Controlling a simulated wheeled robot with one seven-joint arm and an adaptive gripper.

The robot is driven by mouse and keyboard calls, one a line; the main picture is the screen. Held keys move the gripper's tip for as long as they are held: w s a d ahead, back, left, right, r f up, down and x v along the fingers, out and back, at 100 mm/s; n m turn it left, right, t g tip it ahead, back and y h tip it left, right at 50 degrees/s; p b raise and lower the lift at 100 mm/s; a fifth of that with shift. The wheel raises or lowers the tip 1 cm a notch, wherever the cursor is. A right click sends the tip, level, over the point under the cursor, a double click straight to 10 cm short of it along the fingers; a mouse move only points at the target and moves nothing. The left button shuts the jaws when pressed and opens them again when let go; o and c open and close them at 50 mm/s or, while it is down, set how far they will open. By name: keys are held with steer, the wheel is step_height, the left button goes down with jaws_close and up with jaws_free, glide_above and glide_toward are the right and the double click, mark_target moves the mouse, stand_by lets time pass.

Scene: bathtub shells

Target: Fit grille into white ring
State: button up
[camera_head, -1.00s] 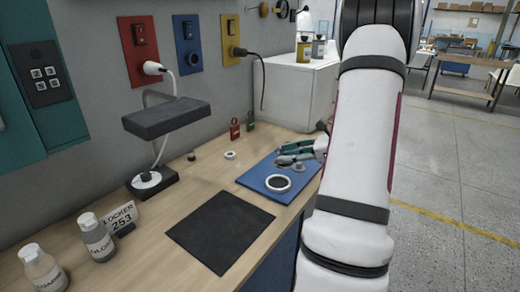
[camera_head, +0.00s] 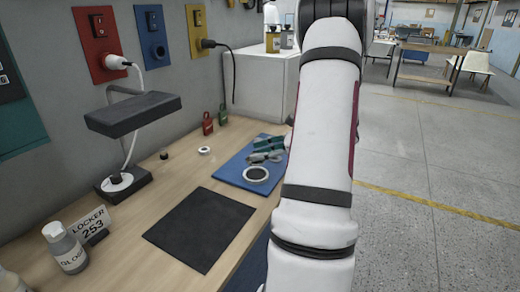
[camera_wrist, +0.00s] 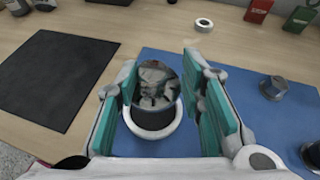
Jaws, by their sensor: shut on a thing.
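My gripper (camera_wrist: 160,85) has teal finger pads and is shut on a round, shiny grey disc, the grille (camera_wrist: 156,82), which it holds tilted towards the wrist camera. The white ring (camera_wrist: 170,140) lies flat on the blue mat, around a dark middle. In the wrist view the grille appears over the ring's far part and hides it; the gap between them cannot be judged. In the head view the gripper (camera_head: 266,150) is just beyond the white ring (camera_head: 256,181), and the grille is too small to make out clearly.
The blue mat (camera_head: 236,172) also bears a grey metal knob (camera_wrist: 274,86) to the gripper's right. A black mat (camera_head: 200,229) lies to the left. A small white ring-shaped piece (camera_wrist: 204,24) and red (camera_head: 208,122) and green (camera_head: 223,114) padlocks stand farther back. A white cabinet (camera_head: 262,85) stands behind.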

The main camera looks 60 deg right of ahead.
mark_target(261, 163)
steer(key=shift+f+b, duration=0.8)
steer(key=shift+f, duration=0.9)
steer(key=shift+f+b, duration=0.35)
steer(key=shift+f, duration=0.45)
stand_by(0.7)
steer(key=shift+r, duration=0.2)
steer(key=shift+r+p, duration=0.25)
steer(key=shift+p, duration=0.15)
steer(key=shift+f, duration=0.45)
stand_by(1.6)
steer(key=shift+r, duration=0.2)
steer(key=shift+r, duration=0.25)
stand_by(1.7)
